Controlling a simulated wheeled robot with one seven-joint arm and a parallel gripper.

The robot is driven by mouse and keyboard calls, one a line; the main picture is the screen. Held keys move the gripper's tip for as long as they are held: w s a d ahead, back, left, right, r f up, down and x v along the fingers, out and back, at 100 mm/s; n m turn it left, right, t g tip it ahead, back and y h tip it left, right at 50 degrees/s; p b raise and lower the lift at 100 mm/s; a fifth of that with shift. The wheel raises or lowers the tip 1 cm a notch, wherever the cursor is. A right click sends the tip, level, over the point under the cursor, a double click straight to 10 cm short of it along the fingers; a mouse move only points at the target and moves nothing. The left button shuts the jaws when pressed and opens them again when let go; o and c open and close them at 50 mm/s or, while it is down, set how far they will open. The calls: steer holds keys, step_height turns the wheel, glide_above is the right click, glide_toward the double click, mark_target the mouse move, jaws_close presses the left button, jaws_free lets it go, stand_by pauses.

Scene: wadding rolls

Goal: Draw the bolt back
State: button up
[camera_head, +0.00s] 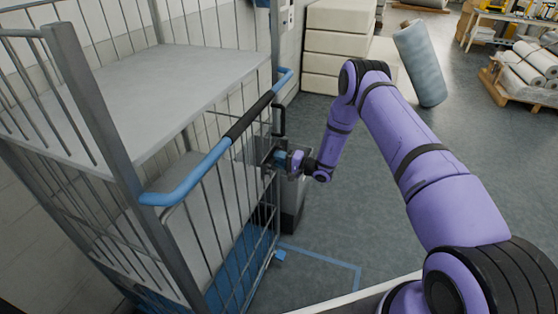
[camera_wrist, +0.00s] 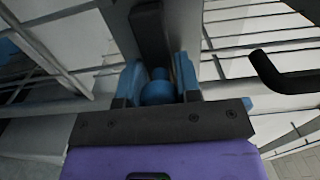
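The bolt shows as a blue round knob (camera_wrist: 157,91) in front of a dark upright bar (camera_wrist: 150,38) in the wrist view. My gripper (camera_wrist: 158,82) has its two blue fingers on either side of the knob, close against it with no clear gap. In the head view my gripper (camera_head: 281,158) is at the near right post of the wire roll cage (camera_head: 92,110), below the blue push handle (camera_head: 205,165). The knob and bolt are too small and covered there to make out.
A black bent rod (camera_wrist: 285,76) sticks out right of my gripper, and it also shows above it in the head view (camera_head: 279,121). A grey box-like thing (camera_head: 293,205) stands below. White stacked blocks (camera_head: 335,45) and a blue-grey roll (camera_head: 421,65) stand behind.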

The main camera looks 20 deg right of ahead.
mark_target(272, 167)
steer(key=shift+s+a, duration=0.75)
steer(key=shift+s, duration=0.25)
steer(key=shift+s+a, duration=0.7)
steer(key=shift+s, duration=0.3)
jaws_close()
steer(key=o, duration=1)
jaws_free()
steer(key=shift+a, duration=0.1)
steer(key=shift+s+d, duration=0.1)
steer(key=shift+d, duration=0.2)
steer(key=v, duration=1)
steer(key=shift+s, duration=0.15)
steer(key=shift+d, duration=0.1)
